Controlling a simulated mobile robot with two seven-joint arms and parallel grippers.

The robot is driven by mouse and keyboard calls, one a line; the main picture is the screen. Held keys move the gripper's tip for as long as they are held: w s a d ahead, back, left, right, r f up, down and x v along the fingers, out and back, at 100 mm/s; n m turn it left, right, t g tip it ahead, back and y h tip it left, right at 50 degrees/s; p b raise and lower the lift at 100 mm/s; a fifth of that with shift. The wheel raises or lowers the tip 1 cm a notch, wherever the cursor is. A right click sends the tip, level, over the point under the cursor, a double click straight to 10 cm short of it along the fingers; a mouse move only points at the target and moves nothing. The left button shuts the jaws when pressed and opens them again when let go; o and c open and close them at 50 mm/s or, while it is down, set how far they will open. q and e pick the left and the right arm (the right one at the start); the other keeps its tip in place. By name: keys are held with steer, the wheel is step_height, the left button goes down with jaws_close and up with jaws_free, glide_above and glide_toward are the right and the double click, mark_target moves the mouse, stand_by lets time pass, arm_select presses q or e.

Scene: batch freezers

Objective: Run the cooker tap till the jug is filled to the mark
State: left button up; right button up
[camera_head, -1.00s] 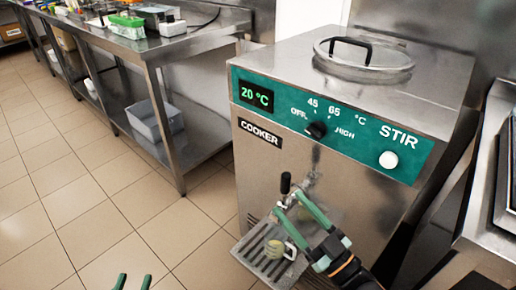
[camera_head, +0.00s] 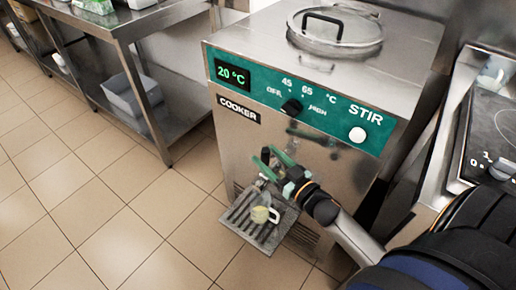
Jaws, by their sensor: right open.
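The cooker (camera_head: 290,190) is a steel box with a green control panel (camera_head: 300,97); its display reads 20 °C. The tap's black lever (camera_head: 265,154) stands low on its front. My right gripper (camera_head: 264,156), with green fingers, is open at the tap, and the lever appears between its fingertips; I cannot tell whether they touch. The small pale yellowish jug (camera_head: 260,215) stands on the slotted drip tray (camera_head: 242,222) below the tap. Its mark and fill level are too small to tell, and no stream is clearly visible. My left gripper is out of view.
A round lid with a black handle (camera_head: 323,20) covers the cooker's top. A steel bench (camera_head: 125,25) with a grey bin (camera_head: 130,95) on its lower shelf stands at left. Another steel unit (camera_head: 490,130) stands close at right. The tiled floor (camera_head: 90,220) at left is clear.

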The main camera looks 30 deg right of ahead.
steer(key=shift+w+a, duration=0.15)
steer(key=shift+w, duration=0.95)
steer(key=shift+w+a, duration=0.15)
steer(key=shift+w, duration=0.9)
jaws_close()
